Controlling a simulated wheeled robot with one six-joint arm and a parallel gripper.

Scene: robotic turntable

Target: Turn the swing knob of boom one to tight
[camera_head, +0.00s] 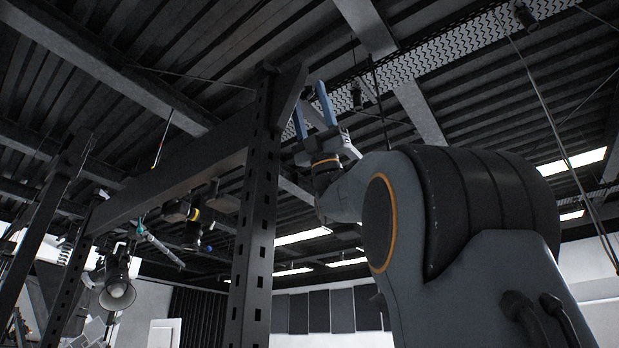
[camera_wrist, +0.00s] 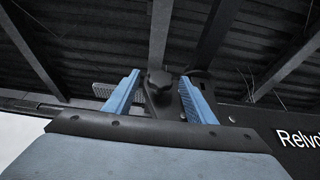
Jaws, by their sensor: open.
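In the wrist view, a dark lobed knob (camera_wrist: 160,84) stands on a dark bracket (camera_wrist: 160,106) between my two blue fingers. My gripper (camera_wrist: 160,76) is open, with one finger to each side of the knob. A gap shows on both sides, so the fingers do not appear to grip it. I cannot tell from a label which boom this knob belongs to. In the head view my gripper (camera_head: 309,95) is raised, fingers pointing up, beside the top of a dark perforated post (camera_head: 257,220). The knob cannot be made out there.
A dark beam (camera_head: 170,185) runs left from the post. A horn-shaped lamp (camera_head: 117,291) and a striped rod (camera_head: 160,248) hang near it. In the wrist view a dark panel with white lettering (camera_wrist: 299,137) lies at right. Ceiling beams are overhead.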

